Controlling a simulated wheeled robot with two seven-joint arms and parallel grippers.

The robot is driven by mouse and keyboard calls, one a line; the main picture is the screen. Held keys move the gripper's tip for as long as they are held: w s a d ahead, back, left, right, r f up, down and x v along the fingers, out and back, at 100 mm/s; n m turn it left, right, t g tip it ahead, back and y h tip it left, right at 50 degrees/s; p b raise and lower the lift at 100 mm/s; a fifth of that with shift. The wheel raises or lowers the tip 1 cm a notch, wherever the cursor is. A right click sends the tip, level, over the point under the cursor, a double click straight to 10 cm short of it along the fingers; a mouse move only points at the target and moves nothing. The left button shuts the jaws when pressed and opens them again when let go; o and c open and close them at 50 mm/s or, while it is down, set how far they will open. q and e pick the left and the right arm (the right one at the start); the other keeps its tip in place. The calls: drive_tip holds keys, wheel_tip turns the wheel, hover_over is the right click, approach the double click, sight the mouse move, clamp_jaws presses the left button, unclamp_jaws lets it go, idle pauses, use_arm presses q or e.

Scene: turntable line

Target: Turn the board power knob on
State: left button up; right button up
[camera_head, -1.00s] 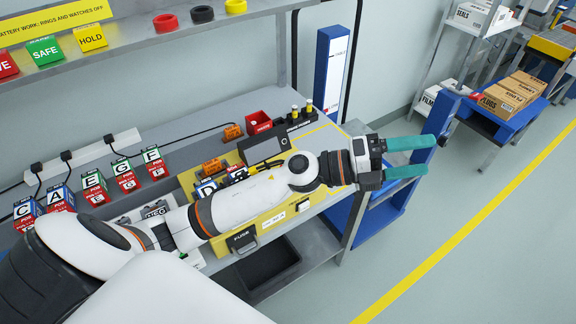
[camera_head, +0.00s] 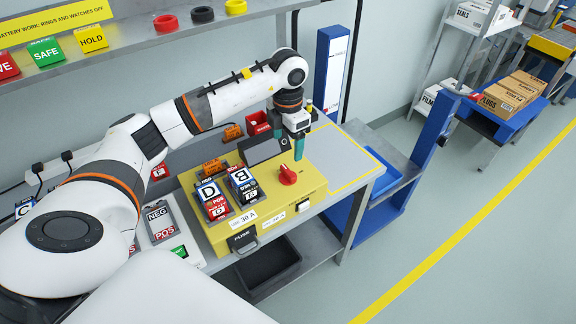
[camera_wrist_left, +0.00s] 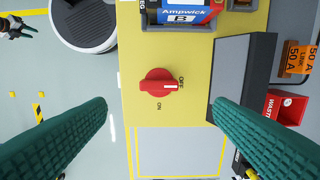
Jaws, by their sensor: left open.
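The red power knob (camera_head: 288,173) sits on the right part of the yellow board (camera_head: 314,183). In the left wrist view the knob (camera_wrist_left: 157,87) shows a white mark pointing at OFF; the ON label is a quarter turn away. My left gripper (camera_head: 299,152) points down above the board, just behind the knob in the head view. Its green fingers are open and empty. In the left wrist view the fingers (camera_wrist_left: 160,104) stand wide on either side of the knob, apart from it.
Battery blocks D (camera_head: 211,195) and B (camera_head: 243,182) sit in the board left of the knob. A dark tilted screen (camera_head: 259,150) stands behind, near the gripper. A red waste bin (camera_head: 257,122) is at the back. The grey bench top (camera_head: 343,160) right of the board is clear.

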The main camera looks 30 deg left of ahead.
sight(288, 171)
use_arm(q)
wheel_tip(288, 171, down, 10)
drive_tip(key=p, duration=0.2)
drive_tip(key=shift+p, duration=0.3)
